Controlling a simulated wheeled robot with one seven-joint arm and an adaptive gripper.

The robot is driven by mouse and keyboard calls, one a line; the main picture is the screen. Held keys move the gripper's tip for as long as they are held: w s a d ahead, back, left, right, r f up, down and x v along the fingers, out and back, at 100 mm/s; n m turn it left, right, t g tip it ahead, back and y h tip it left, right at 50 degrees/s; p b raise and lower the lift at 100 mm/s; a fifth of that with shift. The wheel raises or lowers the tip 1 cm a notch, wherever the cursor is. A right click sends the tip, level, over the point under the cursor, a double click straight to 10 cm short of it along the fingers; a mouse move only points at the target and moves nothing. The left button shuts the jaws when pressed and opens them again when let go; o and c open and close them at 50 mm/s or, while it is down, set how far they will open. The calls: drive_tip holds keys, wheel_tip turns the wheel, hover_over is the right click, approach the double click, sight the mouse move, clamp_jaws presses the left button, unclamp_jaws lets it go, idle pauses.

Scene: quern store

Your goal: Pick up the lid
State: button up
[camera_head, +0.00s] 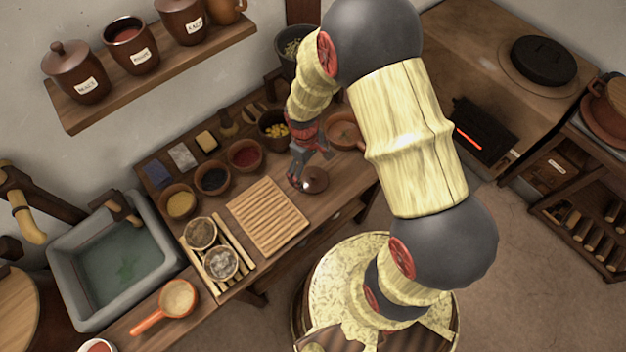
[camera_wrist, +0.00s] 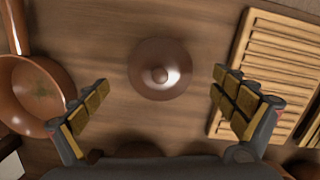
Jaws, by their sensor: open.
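The lid (camera_head: 315,180) is a small round brown disc with a knob, lying on the wooden counter to the right of the slatted board. In the wrist view the lid (camera_wrist: 160,69) lies flat, knob up, roughly centred between the fingers and a little beyond their tips. My gripper (camera_head: 299,180) is just above the counter beside the lid in the head view. I cannot tell the exact height above the lid.
A slatted wooden board (camera_head: 268,217) lies left of the lid; a brown pan (camera_head: 343,132) stands close behind it. Bowls of spices, such as a red one (camera_head: 245,155), line the back of the counter. A stone sink (camera_head: 117,262) is at the left. A shelf (camera_head: 160,75) with jars hangs above.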

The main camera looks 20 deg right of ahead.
sight(313, 176)
wheel_tip(313, 176, down, 3)
drive_tip(key=shift+s+d+b, duration=0.1)
drive_tip(key=shift+s+b, duration=0.05)
drive_tip(key=shift+b, duration=0.15)
drive_tip(key=c, duration=0.4)
drive_tip(key=c, duration=1.1)
drive_tip(key=shift+s, duration=0.2)
drive_tip(key=c, duration=0.4)
